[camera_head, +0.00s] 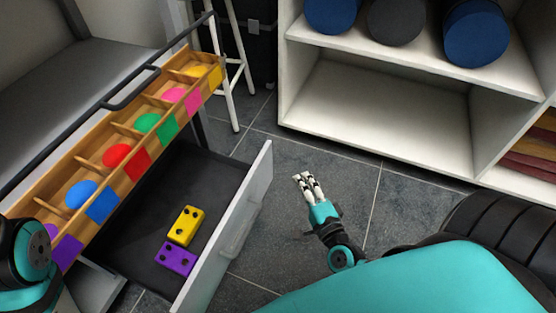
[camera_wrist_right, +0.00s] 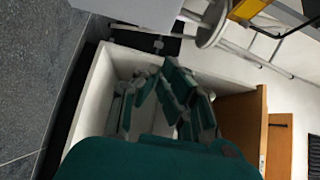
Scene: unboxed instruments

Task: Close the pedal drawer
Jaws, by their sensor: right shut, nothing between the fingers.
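The pedal drawer (camera_head: 262,165) stands pulled out beneath the wooden tray in the head view. It has a dark inside and a light grey front panel with a handle. A yellow pedal (camera_head: 186,226) and a purple pedal (camera_head: 176,259) lie in it. My right gripper (camera_head: 303,178) is shut and empty, to the right of the drawer front and apart from it, above the floor. Its teal fingers also show in the right wrist view (camera_wrist_right: 165,78). Part of my left arm shows at the lower left edge; its gripper is out of view.
A wooden compartment tray (camera_head: 127,133) with coloured discs and a dark rail is above the drawer. A white shelf (camera_head: 375,105) with blue and grey cylinders stands at the back right. A white-legged stool (camera_head: 231,70) is behind. Tiled floor (camera_head: 300,255) is free beside the drawer front.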

